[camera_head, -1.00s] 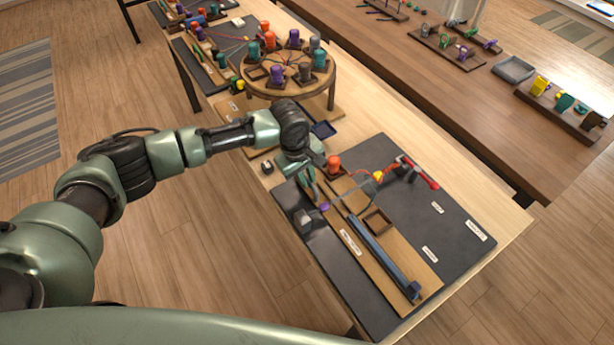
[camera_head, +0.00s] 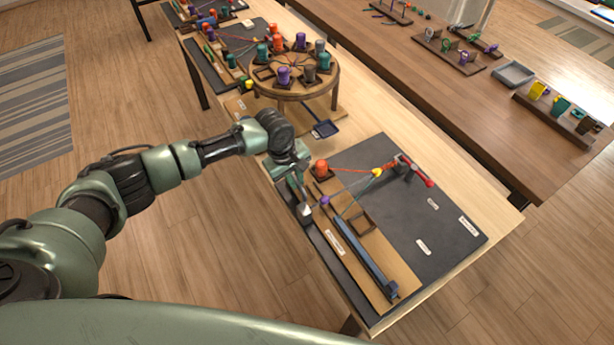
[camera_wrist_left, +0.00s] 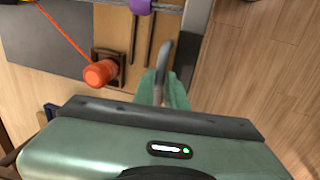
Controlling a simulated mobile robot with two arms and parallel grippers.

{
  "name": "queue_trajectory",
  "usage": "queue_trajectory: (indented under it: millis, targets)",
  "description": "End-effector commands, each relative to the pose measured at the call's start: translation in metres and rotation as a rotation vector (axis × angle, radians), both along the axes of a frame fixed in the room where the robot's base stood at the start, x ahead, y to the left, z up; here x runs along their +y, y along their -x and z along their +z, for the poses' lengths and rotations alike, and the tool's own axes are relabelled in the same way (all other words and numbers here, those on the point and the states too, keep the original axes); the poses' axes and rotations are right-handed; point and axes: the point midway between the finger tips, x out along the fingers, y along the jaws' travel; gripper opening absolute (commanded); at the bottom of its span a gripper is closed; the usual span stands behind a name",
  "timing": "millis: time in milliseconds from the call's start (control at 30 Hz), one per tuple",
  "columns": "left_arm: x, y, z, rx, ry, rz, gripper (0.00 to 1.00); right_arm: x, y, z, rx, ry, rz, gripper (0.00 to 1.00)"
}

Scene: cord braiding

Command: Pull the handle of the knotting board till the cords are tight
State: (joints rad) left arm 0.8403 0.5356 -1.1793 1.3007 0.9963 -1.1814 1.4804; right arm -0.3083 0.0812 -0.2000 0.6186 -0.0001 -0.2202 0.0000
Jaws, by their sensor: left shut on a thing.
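The knotting board (camera_head: 405,275) is a tan strip on a dark mat at the table's near end. An orange bobbin (camera_head: 321,168) stands at its left and also shows in the left wrist view (camera_wrist_left: 100,73). A purple bobbin (camera_head: 325,201) sits beside the long blue-grey rail (camera_head: 360,245). A red cord (camera_head: 345,170) and a grey-green cord (camera_head: 352,188) run nearly straight toward a yellow piece (camera_head: 377,172) near a red-ended bar (camera_head: 428,182). My right gripper is out of view.
A round wooden stand (camera_head: 295,85) with several coloured bobbins is behind the board. A darker table (camera_head: 440,95) with racks runs along the right.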

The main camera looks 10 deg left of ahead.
Motion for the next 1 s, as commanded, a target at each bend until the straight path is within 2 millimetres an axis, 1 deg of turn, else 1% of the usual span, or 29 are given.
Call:
queue_trajectory:
  millis: [33, 100, 267, 300, 333, 367, 633, 733, 867, 1000]
  targets:
    - [0.003, 0.005, -0.001, 0.018, -0.006, -0.001, 0.0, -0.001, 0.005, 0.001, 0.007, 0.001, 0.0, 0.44]
    - [0.003, 0.006, -0.002, 0.019, -0.008, -0.002, 0.0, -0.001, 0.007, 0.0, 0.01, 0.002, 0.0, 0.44]
    - [0.004, 0.006, -0.004, 0.02, -0.01, -0.002, 0.0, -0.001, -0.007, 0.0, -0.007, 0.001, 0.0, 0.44]
    - [0.004, 0.006, -0.004, 0.02, -0.011, -0.001, 0.24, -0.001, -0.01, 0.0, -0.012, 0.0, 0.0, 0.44]
    - [0.004, 0.006, -0.004, 0.02, -0.011, -0.001, 0.32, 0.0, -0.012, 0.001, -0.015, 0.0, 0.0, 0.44]
    - [0.004, 0.006, -0.004, 0.02, -0.01, -0.001, 0.34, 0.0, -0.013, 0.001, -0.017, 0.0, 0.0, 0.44]
    - [0.002, 0.004, -0.002, 0.015, -0.005, -0.002, 0.34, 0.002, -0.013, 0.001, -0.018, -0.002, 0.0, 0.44]
    - [0.002, 0.004, 0.003, 0.013, -0.003, -0.002, 0.34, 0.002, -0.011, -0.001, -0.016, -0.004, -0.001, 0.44]
    - [0.005, 0.007, 0.02, 0.011, -0.003, -0.003, 0.34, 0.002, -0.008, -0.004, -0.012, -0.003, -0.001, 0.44]
    - [0.01, 0.01, 0.044, 0.011, -0.004, -0.001, 0.34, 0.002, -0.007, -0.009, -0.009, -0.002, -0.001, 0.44]
